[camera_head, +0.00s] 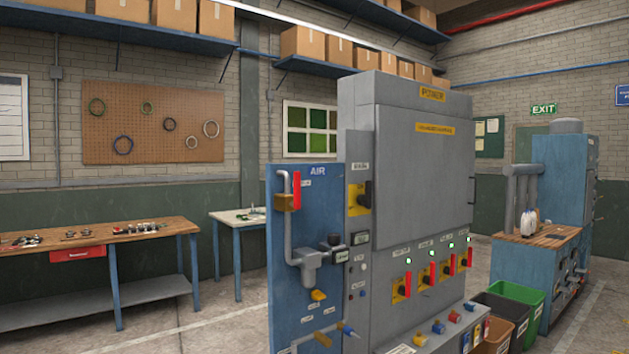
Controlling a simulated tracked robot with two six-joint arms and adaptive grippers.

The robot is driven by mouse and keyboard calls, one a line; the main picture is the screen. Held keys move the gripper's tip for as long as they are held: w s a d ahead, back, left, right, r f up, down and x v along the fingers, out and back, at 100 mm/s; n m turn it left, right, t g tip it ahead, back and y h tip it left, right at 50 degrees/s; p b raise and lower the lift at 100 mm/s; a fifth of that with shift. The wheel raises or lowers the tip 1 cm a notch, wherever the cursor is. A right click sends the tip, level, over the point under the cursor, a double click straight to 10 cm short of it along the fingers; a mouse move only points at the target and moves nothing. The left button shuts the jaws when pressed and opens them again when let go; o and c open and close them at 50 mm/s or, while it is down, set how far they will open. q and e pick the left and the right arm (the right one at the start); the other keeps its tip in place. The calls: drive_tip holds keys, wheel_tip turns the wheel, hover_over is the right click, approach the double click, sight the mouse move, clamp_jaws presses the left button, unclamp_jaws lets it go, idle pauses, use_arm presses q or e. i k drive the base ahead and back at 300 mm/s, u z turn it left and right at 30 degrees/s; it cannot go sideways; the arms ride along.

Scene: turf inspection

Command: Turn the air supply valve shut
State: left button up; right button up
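The blue panel marked AIR (335,215) stands left of a grey power cabinet (425,185). Near its top left, a valve with a red lever (296,190) and a brass-coloured body (284,202) sits on a grey pipe (287,235). The red lever stands upright. The pipe runs down to a grey fitting (311,262) with a dark knob. Lower on the panel are a small yellow handle (318,296) and a brass fitting with a blue end (346,330). Neither of my grippers is in view, and nothing touches the valve.
The cabinet front has several red-handled switches (431,273) and a large black-knobbed switch (364,195). Bins (519,292) stand at its right. A wooden workbench (95,240) is at the left, and a blue bench (540,240) at the right. Open floor lies left of the panel.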

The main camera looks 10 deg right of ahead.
sight(296, 203)
drive_tip(key=z, duration=0.15)
drive_tip(key=i, duration=1.4)
drive_tip(key=u, duration=0.35)
